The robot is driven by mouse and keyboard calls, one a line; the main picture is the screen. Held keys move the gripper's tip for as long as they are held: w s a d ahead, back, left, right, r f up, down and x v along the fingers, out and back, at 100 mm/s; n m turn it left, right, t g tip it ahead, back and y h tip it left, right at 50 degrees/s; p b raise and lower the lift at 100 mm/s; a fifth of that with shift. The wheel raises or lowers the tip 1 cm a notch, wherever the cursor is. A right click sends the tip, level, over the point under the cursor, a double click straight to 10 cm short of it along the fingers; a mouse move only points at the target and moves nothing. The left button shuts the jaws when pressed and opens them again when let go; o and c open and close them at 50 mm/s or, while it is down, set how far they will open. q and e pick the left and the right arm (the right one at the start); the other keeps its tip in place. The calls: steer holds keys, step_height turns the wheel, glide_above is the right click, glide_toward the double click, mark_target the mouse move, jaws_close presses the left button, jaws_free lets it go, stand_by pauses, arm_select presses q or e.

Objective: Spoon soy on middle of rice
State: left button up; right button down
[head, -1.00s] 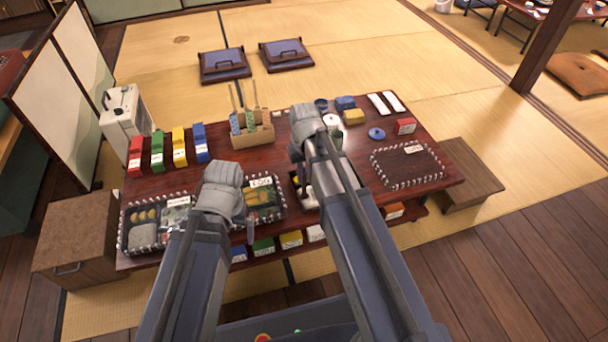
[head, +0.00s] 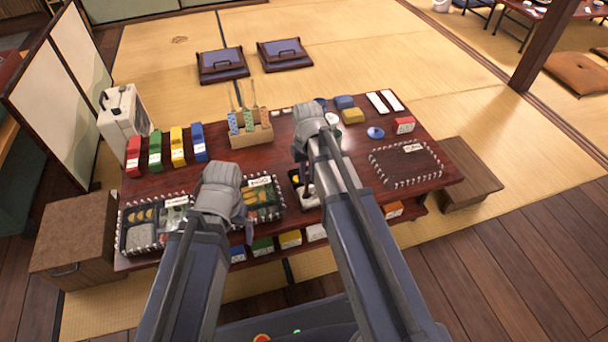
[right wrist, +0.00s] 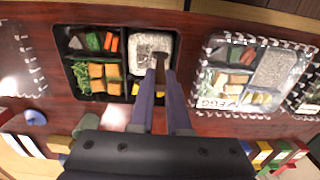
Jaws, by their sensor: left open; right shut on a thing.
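In the right wrist view, an open black lunch box (right wrist: 103,80) holds white rice (right wrist: 139,65) in one compartment, with greens, orange pieces and brown blocks in the others. My right gripper (right wrist: 161,78) is shut on a thin dark thing, probably the spoon (right wrist: 160,61), whose end is over the rice. A greyish patch shows by this end; I cannot tell whether it is the spoon's bowl or soy. In the head view my right gripper (head: 314,135) hides most of this box. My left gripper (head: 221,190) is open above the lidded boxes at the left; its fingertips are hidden.
A clear-lidded box labelled EGG (right wrist: 235,75) stands beside the open box. An empty-looking clear lid (head: 405,163) lies at the table's right. A wooden holder (head: 250,134), coloured cartons (head: 177,147) and a blue round piece (head: 375,133) stand further back.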

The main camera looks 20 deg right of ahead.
steer(key=shift+d, duration=0.15)
steer(key=shift+d, duration=0.6)
steer(key=shift+d, duration=0.1)
stand_by(0.3)
steer(key=shift+d+f, duration=0.1)
steer(key=shift+d, duration=0.45)
steer(key=shift+w, duration=0.25)
steer(key=shift+w+a, duration=0.1)
steer(key=shift+w, duration=0.25)
stand_by(0.5)
steer(key=shift+a, duration=0.1)
steer(key=shift+s+a, duration=0.15)
steer(key=shift+a, duration=0.4)
